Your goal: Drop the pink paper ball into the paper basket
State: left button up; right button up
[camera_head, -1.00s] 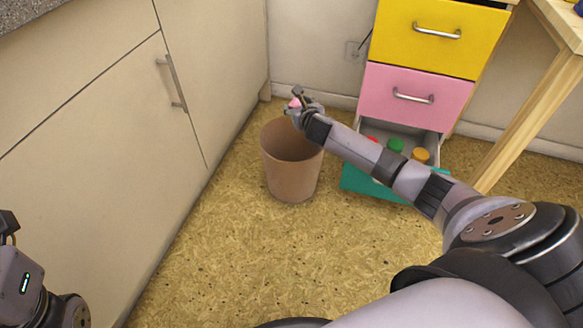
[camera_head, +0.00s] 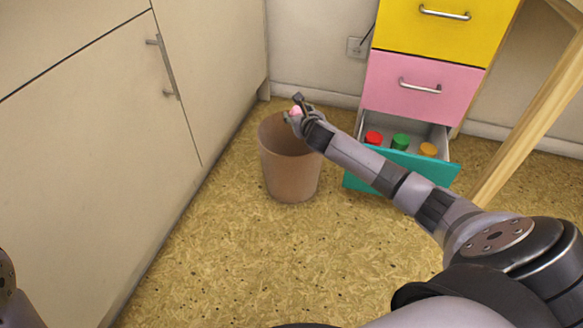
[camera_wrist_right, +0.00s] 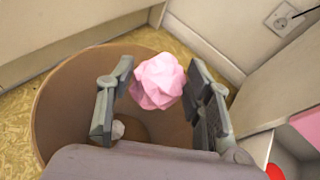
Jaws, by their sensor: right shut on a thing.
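The pink paper ball (camera_wrist_right: 158,82) is crumpled and sits between the fingers of my right gripper (camera_wrist_right: 160,100), which is shut on it. In the head view the ball (camera_head: 296,110) is a small pink spot, partly hidden by the right gripper (camera_head: 299,110). The paper basket (camera_head: 290,176) is brown and stands upright on the floor. In the right wrist view the gripper and ball are over the basket's opening, with the basket's rim (camera_wrist_right: 45,105) around and below them. The left gripper is out of view; only part of my left arm shows at the lower left.
A small pale crumpled thing (camera_wrist_right: 118,129) lies inside the basket. A cabinet (camera_head: 110,150) stands left of the basket. At right is a drawer unit (camera_head: 415,95) with its teal bottom drawer (camera_head: 400,172) open, holding red, green and orange round things. The floor in front is clear.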

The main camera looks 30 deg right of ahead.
jog(key=o, duration=0.8)
jog(key=shift+c, duration=0.2)
jog(key=v, duration=1.2)
